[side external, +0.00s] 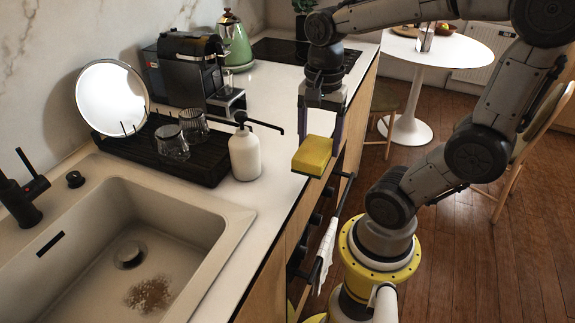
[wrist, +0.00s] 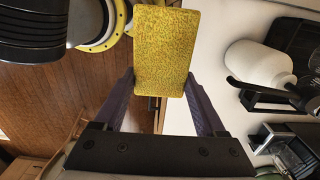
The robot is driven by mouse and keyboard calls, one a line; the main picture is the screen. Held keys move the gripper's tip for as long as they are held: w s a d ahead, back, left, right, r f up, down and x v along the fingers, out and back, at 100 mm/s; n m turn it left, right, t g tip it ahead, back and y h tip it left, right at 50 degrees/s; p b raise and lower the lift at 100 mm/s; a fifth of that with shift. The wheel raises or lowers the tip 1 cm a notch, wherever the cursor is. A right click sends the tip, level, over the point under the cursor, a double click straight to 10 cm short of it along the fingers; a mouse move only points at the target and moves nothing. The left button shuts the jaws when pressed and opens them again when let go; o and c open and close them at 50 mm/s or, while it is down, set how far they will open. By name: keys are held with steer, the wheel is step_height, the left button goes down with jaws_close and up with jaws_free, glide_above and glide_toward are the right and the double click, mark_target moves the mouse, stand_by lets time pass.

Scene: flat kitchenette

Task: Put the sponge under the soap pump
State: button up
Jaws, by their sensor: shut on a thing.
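The yellow sponge (side external: 312,155) is held in my gripper (side external: 318,135), above the front edge of the counter. In the wrist view the sponge (wrist: 163,45) sits between the two fingers of my gripper (wrist: 160,85), which are shut on it. The soap pump (side external: 244,152) is a white bottle with a black top and a long black spout. It stands upright on the counter to the left of the sponge, and the spout points right, toward my gripper. In the wrist view the soap pump (wrist: 262,66) is at the right, apart from the sponge.
A black drying rack (side external: 165,155) with two glasses and a round white plate (side external: 112,97) stands left of the pump. The sink (side external: 120,240) is in front. A coffee machine (side external: 195,70) and a green kettle (side external: 236,45) are behind. Bare counter (side external: 275,95) lies behind the spout.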

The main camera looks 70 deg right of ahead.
glide_above(288, 174)
steer(key=s, duration=0.1)
steer(key=f, duration=0.6)
steer(key=shift+a+f, duration=0.15)
steer(key=shift+a, duration=0.05)
steer(key=shift+w+f, duration=0.15)
steer(key=shift+f, duration=0.05)
steer(key=shift+w+d+f, duration=0.1)
steer(key=shift+w+f, duration=0.05)
steer(key=shift+f, duration=0.8)
steer(key=shift+w+d+f, duration=0.1)
steer(key=shift+w+f, duration=0.05)
steer(key=shift+f, duration=0.8)
steer(key=o, duration=1.4)
steer(key=shift+f, duration=0.1)
step_height(288, 174, up, 12)
steer(key=shift+r, duration=0.15)
